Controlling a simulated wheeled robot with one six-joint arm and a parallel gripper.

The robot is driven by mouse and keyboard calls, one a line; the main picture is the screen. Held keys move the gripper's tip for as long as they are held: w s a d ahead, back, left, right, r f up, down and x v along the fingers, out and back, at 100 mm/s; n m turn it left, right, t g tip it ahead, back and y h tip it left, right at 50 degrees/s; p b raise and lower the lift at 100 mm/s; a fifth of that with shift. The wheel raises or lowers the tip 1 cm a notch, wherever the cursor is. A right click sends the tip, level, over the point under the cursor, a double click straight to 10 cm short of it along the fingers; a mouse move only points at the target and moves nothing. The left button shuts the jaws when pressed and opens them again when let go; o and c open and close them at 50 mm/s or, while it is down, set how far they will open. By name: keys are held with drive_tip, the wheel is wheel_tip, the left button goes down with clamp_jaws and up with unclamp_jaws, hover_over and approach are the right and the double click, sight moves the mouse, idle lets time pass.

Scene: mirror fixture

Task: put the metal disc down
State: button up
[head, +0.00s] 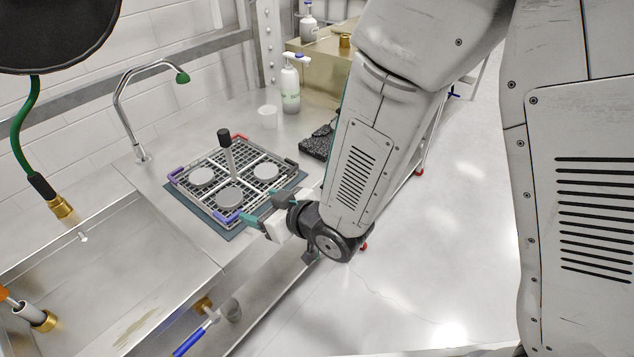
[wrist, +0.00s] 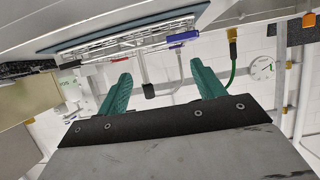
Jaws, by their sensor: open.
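Three round grey metal discs lie flat in separate compartments of a wire rack (head: 184,189): a left disc (head: 202,176), a right disc (head: 266,172) and a front disc (head: 229,197). A dark-topped upright handle (head: 226,150) rises from the rack's middle. My gripper (head: 258,207) is at the rack's front right edge, closest to the front disc. In the wrist view, its teal fingers (wrist: 160,72) are spread with nothing between them. The rack (wrist: 130,42) shows there edge-on, and no disc can be made out.
The rack stands on a dark mat on the steel counter. A sink (head: 110,270) lies at front left, with a tap (head: 140,110) behind.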

drive_tip(key=w+d+r+m+g+h, duration=0.1)
drive_tip(key=d+r+m+h, duration=0.4)
drive_tip(key=d, duration=0.6)
drive_tip(key=w+d+r+g+h, duration=0.1)
drive_tip(key=d+r+h, duration=0.2)
drive_tip(key=d+r, duration=0.55)
drive_tip(key=s+d+r+m+g+h, duration=0.1)
drive_tip(key=s+d+r+m+g, duration=0.1)
drive_tip(key=s+d, duration=0.6)
drive_tip(key=s+d+r+m+g+h, duration=0.1)
drive_tip(key=s+d+r+m+g, duration=0.2)
drive_tip(key=s+d, duration=0.5)
drive_tip(key=s+r, duration=0.1)
drive_tip(key=s, duration=0.4)
drive_tip(key=shift+s+g, duration=0.15)
drive_tip(key=shift+g, duration=0.15)
